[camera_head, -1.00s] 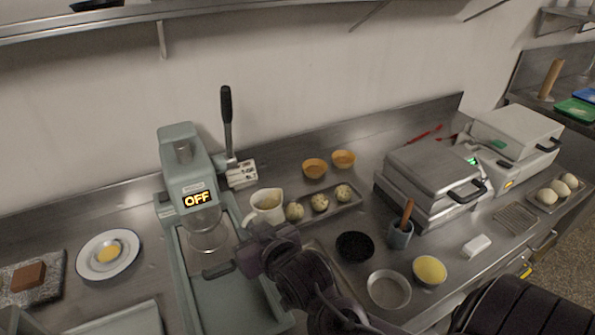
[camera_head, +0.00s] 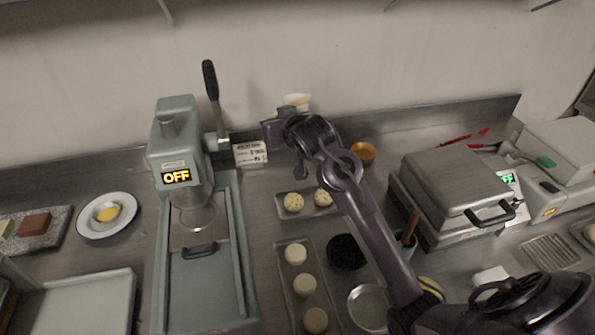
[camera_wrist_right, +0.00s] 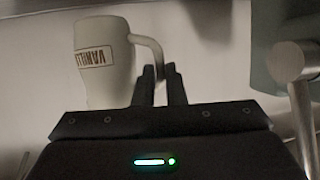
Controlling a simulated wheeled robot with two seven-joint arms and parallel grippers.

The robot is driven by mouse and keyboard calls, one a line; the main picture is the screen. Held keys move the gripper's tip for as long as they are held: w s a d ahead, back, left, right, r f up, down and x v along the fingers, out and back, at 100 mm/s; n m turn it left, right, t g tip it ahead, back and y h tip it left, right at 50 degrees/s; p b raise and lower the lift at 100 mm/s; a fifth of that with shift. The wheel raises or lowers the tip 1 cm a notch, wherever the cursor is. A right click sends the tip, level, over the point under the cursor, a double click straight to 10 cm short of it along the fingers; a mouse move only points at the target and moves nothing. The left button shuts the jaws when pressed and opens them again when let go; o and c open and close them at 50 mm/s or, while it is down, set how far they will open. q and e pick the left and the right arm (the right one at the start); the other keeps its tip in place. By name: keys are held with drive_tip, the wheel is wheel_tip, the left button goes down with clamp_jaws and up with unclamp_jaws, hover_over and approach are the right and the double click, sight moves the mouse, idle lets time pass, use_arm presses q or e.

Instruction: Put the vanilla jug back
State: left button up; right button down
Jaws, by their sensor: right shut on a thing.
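The vanilla jug (camera_wrist_right: 104,62) is a cream jug with a brown "VANILLA" label, which reads upside down in the right wrist view. My right gripper (camera_wrist_right: 161,80) is shut on its handle. In the head view only the top of the jug (camera_head: 297,101) shows above and behind my right gripper (camera_head: 274,132), against the wall. The jug is held up off the counter. My left gripper is not in view.
A press with an "OFF" display (camera_head: 178,177) and a black-knobbed lever (camera_head: 211,82) stands to the left, with a label card (camera_head: 250,153) beside it. A dough tray (camera_head: 280,262), an orange bowl (camera_head: 363,153) and a closed griddle (camera_head: 455,185) lie around my arm.

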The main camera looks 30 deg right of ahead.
drive_tip(key=w+d+r, duration=0.3)
drive_tip(key=w, duration=0.1)
drive_tip(key=shift+w+f+p, duration=0.15)
drive_tip(key=shift+f+p, duration=1.1)
drive_tip(key=shift+f, duration=8.75)
drive_tip(key=shift+f, duration=0.1)
drive_tip(key=c, duration=1.5)
unclamp_jaws()
